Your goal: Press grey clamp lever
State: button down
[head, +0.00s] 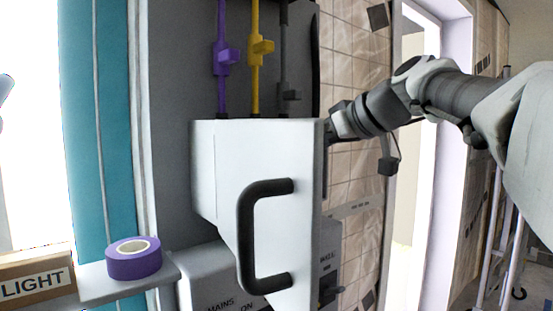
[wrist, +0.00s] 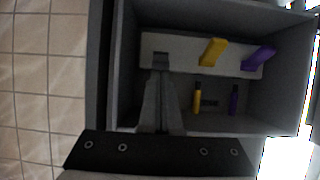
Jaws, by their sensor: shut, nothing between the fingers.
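In the wrist view, my gripper (wrist: 160,66) reaches into a dark grey open box with its fingers shut. Its tips are at the left end of a pale plate (wrist: 185,58), left of a yellow lever (wrist: 212,52) and a purple lever (wrist: 258,59). A grey lever cannot be told apart from the dark fingertips there, and contact cannot be judged. In the head view, my arm comes from the right and the gripper tips are hidden behind the white housing (head: 225,170). A grey rod with a grey block (head: 290,95) rises above the housing, right of yellow and purple ones.
The housing carries a black handle (head: 245,240). Purple tape (head: 133,260) lies on a shelf at lower left, beside a box marked LIGHT (head: 35,280). The box walls (wrist: 122,70) are close to my fingers. A tiled wall (head: 350,60) stands behind my arm.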

jog(key=shift+s+d+f+t+y+b, duration=0.2)
jog(key=shift+f+t+y+b, duration=0.6)
jog(key=shift+b, duration=2.6)
jog(key=shift+s+d+f+t+y+b, duration=0.15)
jog(key=shift+f+t+y+b, duration=0.6)
jog(key=shift+b, duration=2.6)
jog(key=shift+s+r+t+h+b, duration=0.15)
jog(key=shift+t+h+b, duration=0.1)
jog(key=shift+b, duration=0.3)
jog(key=shift+s+b, duration=0.1)
jog(key=shift+b, duration=0.3)
